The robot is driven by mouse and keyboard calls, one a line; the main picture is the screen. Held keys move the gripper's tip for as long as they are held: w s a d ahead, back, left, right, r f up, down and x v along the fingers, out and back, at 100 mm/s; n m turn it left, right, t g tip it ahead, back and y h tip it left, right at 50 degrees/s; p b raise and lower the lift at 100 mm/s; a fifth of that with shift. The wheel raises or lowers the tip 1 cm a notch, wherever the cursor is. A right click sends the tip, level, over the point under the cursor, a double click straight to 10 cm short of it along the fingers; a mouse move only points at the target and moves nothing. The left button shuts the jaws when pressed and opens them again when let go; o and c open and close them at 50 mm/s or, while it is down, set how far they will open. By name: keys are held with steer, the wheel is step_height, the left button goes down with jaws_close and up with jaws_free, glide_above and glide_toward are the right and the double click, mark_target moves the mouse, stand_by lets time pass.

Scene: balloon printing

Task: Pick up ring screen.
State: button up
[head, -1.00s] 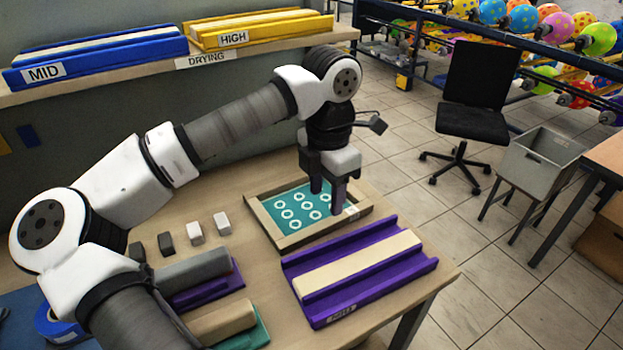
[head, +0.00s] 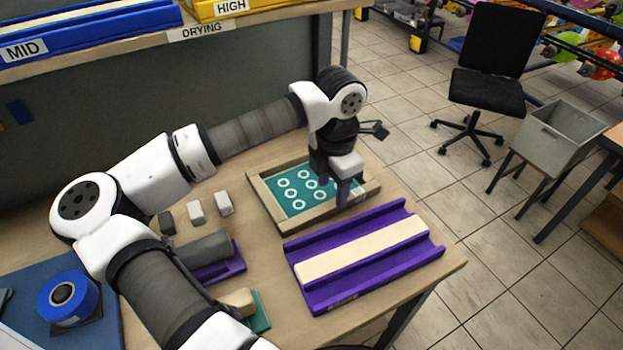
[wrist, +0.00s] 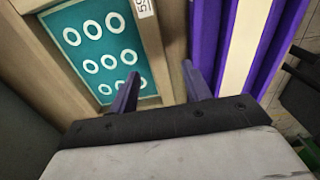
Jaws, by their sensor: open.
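The ring screen (head: 264,198) is a wooden frame around a teal mesh with white rings. It lies flat on the table in the head view, and its frame and mesh also show at the left of the wrist view (wrist: 172,76). My gripper (head: 341,188) is open, its fingers pointing down at the right side rail of the screen. In the wrist view the two fingers (wrist: 160,88) are spread, one over the mesh side and the other on the outer side toward the purple tray. I cannot tell whether the fingers touch the frame.
A purple tray (head: 428,254) with a cream bar lies close in front of the screen. Small grey and white blocks (head: 195,211) stand to the left. A blue tape roll (head: 70,299) lies at the far left. The drying shelf (head: 270,31) runs behind.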

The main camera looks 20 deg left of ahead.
mark_target(333, 204)
steer(key=shift+w+f+p, duration=0.2)
steer(key=shift+f+p, duration=0.4)
steer(key=shift+f, duration=0.7)
steer(key=shift+w+f+p, duration=0.15)
steer(key=shift+f+p, duration=0.45)
steer(key=shift+f, duration=0.65)
jaws_close()
